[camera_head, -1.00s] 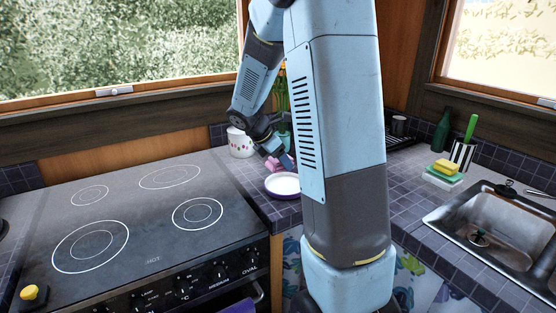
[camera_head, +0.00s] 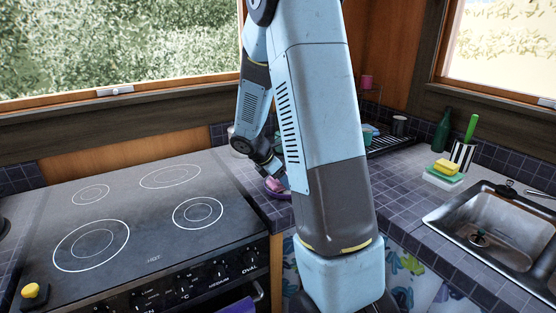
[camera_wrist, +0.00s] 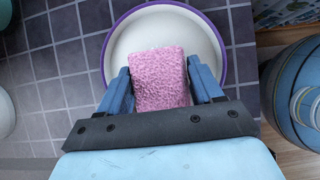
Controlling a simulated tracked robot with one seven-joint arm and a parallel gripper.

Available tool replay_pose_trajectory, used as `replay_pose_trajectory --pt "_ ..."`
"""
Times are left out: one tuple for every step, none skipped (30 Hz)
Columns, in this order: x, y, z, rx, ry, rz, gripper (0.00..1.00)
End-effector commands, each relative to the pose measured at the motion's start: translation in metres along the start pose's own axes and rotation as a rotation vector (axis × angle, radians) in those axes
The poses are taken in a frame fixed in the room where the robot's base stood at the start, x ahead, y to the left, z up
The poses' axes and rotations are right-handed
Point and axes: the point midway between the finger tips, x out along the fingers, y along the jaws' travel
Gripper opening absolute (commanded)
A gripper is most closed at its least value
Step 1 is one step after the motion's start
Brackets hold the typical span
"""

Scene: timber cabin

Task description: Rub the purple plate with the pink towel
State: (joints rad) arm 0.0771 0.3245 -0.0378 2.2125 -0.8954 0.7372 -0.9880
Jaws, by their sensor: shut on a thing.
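My gripper (camera_wrist: 158,72) is shut on the pink towel (camera_wrist: 160,85), a folded, rough-looking block between its two blue fingers. In the wrist view the towel lies over the middle and near part of the purple plate (camera_wrist: 138,32), which has a white inside and a purple rim. I cannot tell whether towel and plate touch. In the head view the pink towel (camera_head: 275,184) shows over the plate, low beside the stove. My arm hides much of the plate there.
The stove (camera_head: 140,215) stands left of the plate. A sink (camera_head: 500,225) is on the right counter, with a green and yellow sponge (camera_head: 444,168) and a green bottle (camera_head: 441,132) near it.

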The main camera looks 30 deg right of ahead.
Motion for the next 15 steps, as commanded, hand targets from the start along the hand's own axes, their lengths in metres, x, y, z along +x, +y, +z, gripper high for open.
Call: replay_pose_trajectory --pt "0.007 -0.001 -0.002 -0.002 0.000 -0.003 0.41" --pt "0.003 0.000 0.004 0.001 -0.001 0.001 0.37" --pt "0.004 0.000 0.007 0.001 0.000 0.000 0.37" --pt "0.006 0.000 0.009 0.000 0.000 0.000 0.37" --pt "0.008 -0.001 0.011 -0.001 0.000 0.000 0.37" --pt "0.010 -0.001 0.013 -0.002 0.000 0.000 0.37" --pt "0.013 -0.001 0.015 -0.002 0.000 0.000 0.37" --pt "0.015 0.000 0.017 -0.003 -0.001 0.000 0.37" --pt "0.018 -0.001 0.018 -0.003 -0.001 -0.001 0.37" --pt "0.016 0.000 0.023 -0.002 -0.001 0.001 0.37" --pt "0.018 -0.001 0.025 -0.002 -0.001 0.001 0.37" --pt "0.021 -0.001 0.027 -0.003 -0.001 0.001 0.37" --pt "0.023 -0.001 0.029 0.000 0.000 -0.001 0.37" --pt "0.021 -0.001 0.024 -0.003 0.000 0.000 0.37" --pt "0.020 -0.001 0.020 -0.004 0.000 0.000 0.37"
